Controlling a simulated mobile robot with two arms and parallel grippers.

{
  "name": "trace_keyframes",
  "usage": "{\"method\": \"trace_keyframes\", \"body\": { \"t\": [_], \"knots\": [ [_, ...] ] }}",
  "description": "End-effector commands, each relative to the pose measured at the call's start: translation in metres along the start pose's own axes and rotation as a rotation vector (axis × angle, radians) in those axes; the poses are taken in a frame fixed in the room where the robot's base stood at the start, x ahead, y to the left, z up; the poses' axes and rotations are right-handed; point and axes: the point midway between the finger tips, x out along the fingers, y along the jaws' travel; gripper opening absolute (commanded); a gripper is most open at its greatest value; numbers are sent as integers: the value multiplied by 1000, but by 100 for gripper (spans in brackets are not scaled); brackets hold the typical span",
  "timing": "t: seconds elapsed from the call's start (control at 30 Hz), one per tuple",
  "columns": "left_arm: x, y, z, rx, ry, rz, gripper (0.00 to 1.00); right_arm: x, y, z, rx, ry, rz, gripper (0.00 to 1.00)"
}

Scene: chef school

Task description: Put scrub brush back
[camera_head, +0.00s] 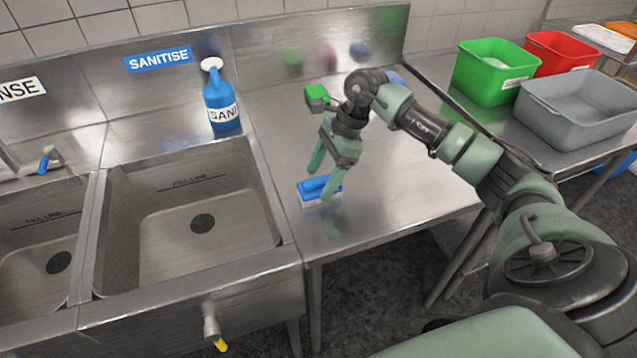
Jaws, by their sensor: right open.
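A blue scrub brush (312,185) with pale bristles lies on the steel drainboard (375,200), just right of the sink, bristles down. My right gripper (324,176) reaches down over it from above. Its two green fingers are apart, one toward the brush's far side and one in front of its right end. Whether they touch the brush cannot be told. My left gripper is not in view.
A blue SANITISE spray bottle (221,103) stands behind the sink basin (200,210). A green item (317,93) and a partly hidden blue item (397,78) lie near the backsplash. Green (492,75), red (560,52) and grey (580,108) tubs stand on the right table.

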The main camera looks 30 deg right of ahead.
Motion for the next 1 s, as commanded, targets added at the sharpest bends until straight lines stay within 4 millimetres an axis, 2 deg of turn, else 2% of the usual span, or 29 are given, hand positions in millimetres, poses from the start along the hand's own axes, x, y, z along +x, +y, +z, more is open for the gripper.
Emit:
{"method": "trace_keyframes", "body": {
  "t": [0.1,0.3,0.5,0.67,1.0],
  "knots": [
    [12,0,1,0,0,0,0,-24,-1,-2,-1,2,-6,71],
    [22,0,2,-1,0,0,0,-67,-1,-1,-1,0,-5,71],
    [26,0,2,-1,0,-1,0,-94,0,0,0,0,-2,71],
    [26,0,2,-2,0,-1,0,-100,0,0,1,-1,0,71],
    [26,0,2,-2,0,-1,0,-100,0,0,0,0,0,71]
  ]
}}
